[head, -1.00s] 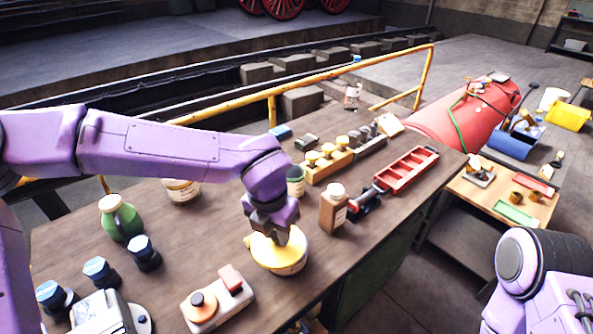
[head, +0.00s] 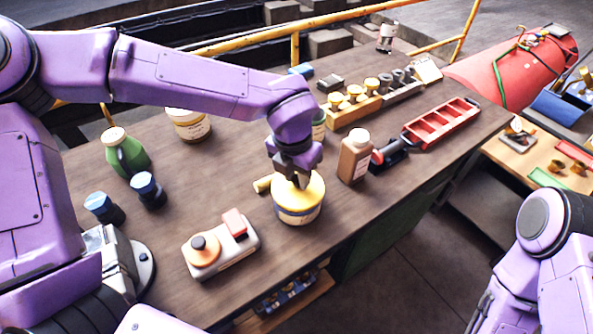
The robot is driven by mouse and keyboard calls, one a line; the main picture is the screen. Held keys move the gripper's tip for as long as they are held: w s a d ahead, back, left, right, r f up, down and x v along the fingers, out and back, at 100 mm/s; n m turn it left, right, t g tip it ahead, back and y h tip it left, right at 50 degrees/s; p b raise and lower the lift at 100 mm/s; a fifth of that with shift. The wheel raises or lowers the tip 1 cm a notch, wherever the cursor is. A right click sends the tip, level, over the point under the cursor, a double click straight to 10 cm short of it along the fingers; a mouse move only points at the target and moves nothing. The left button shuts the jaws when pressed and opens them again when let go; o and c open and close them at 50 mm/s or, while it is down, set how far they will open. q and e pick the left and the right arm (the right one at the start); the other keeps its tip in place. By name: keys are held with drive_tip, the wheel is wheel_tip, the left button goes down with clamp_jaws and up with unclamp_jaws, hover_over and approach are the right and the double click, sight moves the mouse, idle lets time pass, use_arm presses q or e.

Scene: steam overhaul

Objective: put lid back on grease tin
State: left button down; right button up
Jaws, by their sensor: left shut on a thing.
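My right gripper is not in view, only part of the right arm.
A brown bottle (head: 354,157) stands right of the tin, with a red tray (head: 441,124) beyond. A cream block with orange and red parts (head: 221,250) lies front left. A green jug (head: 125,153) and another tin (head: 188,125) stand further left.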

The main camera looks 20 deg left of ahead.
use_arm(q)
drive_tip(key=shift+s+r, duration=0.1)
drive_tip(key=shift+s, duration=0.4)
drive_tip(key=shift+w, duration=0.15)
drive_tip(key=shift+w, duration=0.1)
drive_tip(key=shift+p, duration=0.5)
drive_tip(key=shift+f, duration=0.25)
idle(0.8)
drive_tip(key=shift+p, duration=0.3)
idle(0.5)
